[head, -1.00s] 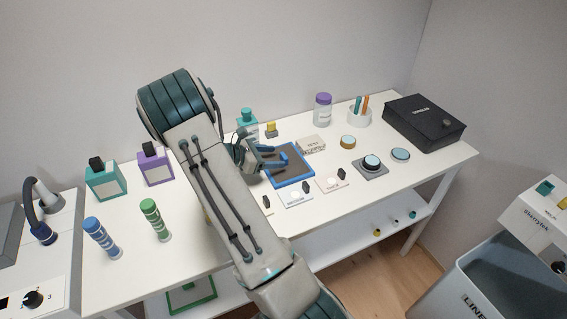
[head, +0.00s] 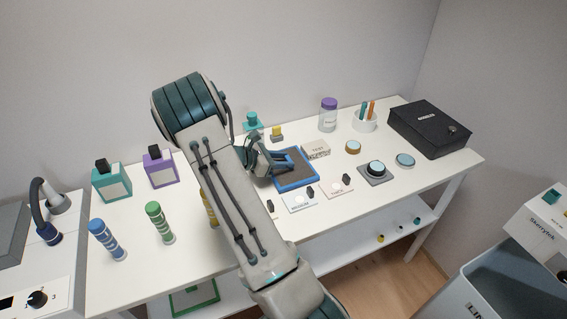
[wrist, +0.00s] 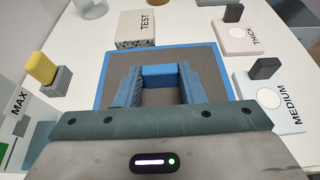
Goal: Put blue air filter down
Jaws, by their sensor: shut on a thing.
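The blue air filter (head: 313,180) is a flat square with a blue rim and a grey-brown middle. It lies level at or just above the white table, behind the small cards; whether it touches the table I cannot tell. My gripper (head: 284,160) is over its left part in the head view. In the wrist view the filter (wrist: 104,78) spreads out beneath my gripper (wrist: 161,78). The blue fingers are shut on a raised blue part at the filter's middle. My palm hides the filter's near edge.
The white TEST block (head: 317,150) stands close behind the filter. The MEDIUM card (head: 299,201) and THICK card (head: 337,185) lie close in front. A yellow-topped switch (head: 277,134) is behind my gripper. A black box (head: 428,130) is at the table's right end.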

